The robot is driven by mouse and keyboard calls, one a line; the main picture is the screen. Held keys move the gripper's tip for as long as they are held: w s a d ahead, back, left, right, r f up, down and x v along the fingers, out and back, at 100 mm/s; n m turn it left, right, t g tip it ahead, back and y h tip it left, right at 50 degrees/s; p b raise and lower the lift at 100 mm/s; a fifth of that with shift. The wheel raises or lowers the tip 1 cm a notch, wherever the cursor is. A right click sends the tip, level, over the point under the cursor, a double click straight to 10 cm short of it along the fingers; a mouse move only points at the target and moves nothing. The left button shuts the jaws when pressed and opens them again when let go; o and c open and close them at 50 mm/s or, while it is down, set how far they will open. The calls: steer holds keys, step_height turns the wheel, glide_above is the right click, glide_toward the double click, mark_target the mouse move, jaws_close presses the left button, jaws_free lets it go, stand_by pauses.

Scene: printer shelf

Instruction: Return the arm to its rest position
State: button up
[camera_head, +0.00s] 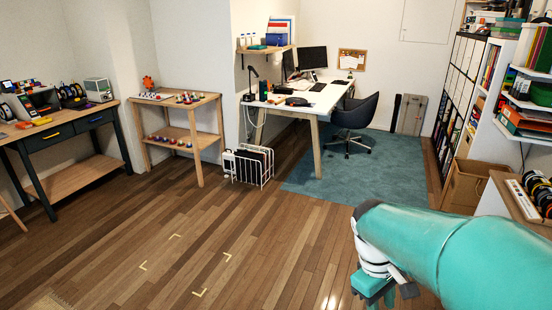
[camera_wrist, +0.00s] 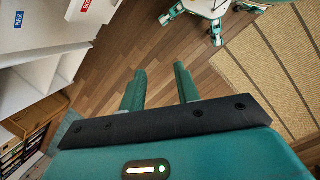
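My teal arm (camera_head: 450,245) reaches in from the lower right of the head view. Its white joint and a small teal end part show near the bottom edge; whether the fingers are among them I cannot tell. In the wrist view my gripper (camera_wrist: 160,72) shows two teal fingers standing apart, with bare wooden floor seen between and beyond them. Nothing is held between the fingers. Part of my own white and teal legs shows at the top of the wrist view.
A cardboard box (camera_head: 468,183) and shelves (camera_head: 530,100) stand right, near my arm. White cabinetry (camera_wrist: 45,70) is left in the wrist view; a striped rug (camera_wrist: 270,70) lies right. The floor with yellow corner marks (camera_head: 187,265) is clear. A wooden rack (camera_head: 200,140) stands behind.

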steer(key=s+a+r+m+t+y, duration=0.2)
steer(key=s+a+r+m+t, duration=0.4)
steer(key=r, duration=0.3)
steer(key=shift+s+t+y, duration=0.3)
steer(key=shift+s+t, duration=0.3)
steer(key=shift+d+m, duration=0.25)
steer(key=shift+m, duration=0.05)
